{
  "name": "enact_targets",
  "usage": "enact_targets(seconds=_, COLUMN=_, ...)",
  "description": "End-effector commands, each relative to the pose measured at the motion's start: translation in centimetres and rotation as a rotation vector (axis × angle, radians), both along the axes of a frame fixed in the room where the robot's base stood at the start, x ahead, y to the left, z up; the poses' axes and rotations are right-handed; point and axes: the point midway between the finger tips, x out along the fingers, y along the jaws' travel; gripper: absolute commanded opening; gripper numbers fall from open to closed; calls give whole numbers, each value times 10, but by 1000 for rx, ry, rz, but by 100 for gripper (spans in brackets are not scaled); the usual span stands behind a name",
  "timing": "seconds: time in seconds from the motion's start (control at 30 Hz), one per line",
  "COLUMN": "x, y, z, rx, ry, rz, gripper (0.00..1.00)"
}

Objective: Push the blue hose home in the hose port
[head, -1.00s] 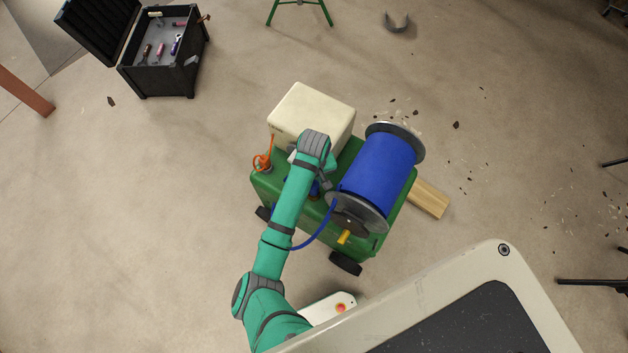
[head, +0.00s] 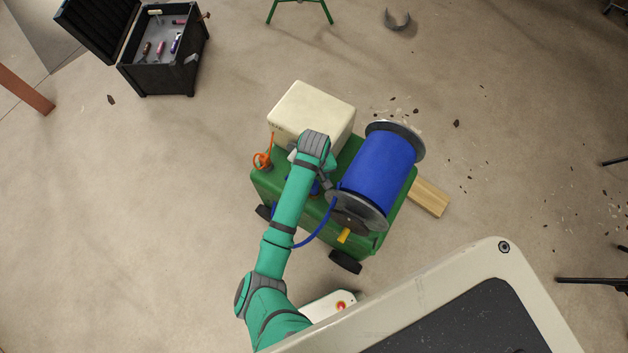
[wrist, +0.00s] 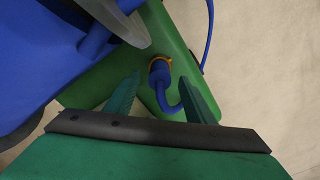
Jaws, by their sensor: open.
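The blue hose runs from the reel on the green cart and passes behind my arm in the head view (head: 322,228). In the wrist view, the blue hose (wrist: 173,107) bends up to a thick blue end piece at a yellow-orange ring, which looks like the hose port (wrist: 155,59). I cannot tell how deep the end sits. My gripper (wrist: 160,76) is open, with one green finger on each side of the hose end and visible gaps. In the head view my arm hides the fingertips and the port.
The blue reel (head: 379,170) stands close on the right of my gripper. A cream box (head: 312,112) sits behind on the green cart (head: 318,234). An open black toolbox (head: 165,63) stands far left.

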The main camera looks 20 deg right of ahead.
Motion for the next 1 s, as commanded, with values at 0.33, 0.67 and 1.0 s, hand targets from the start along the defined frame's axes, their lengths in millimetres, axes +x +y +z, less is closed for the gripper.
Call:
enact_targets(seconds=0.33, x=0, y=-1, z=27, rx=-2, ry=-1, rz=-1, gripper=49)
enact_targets(seconds=0.67, x=0, y=0, z=49, rx=-1, ry=-1, rz=0, gripper=49)
enact_targets(seconds=1.0, x=0, y=0, z=50, rx=0, ry=0, rz=0, gripper=49)
